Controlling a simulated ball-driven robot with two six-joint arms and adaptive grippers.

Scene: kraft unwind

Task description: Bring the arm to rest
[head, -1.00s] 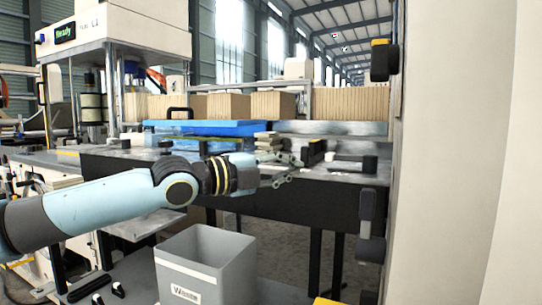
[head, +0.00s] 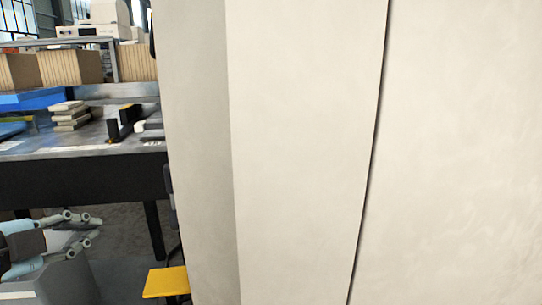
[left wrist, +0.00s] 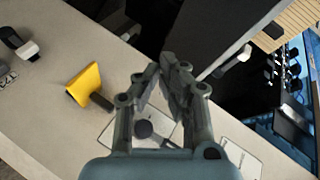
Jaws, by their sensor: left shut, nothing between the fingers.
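My left gripper (head: 92,228) shows at the lower left of the head view, in front of the grey bin (head: 78,284). Its fingers are shut with nothing between them. Most of my left arm is outside the head view. My right gripper is in neither view.
A large cream panel (head: 310,150) fills the middle and right of the head view. A yellow part (head: 165,282) juts out at its lower left. The dark-fronted worktable (head: 80,180) at left bears a stack of pale blocks (head: 70,117).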

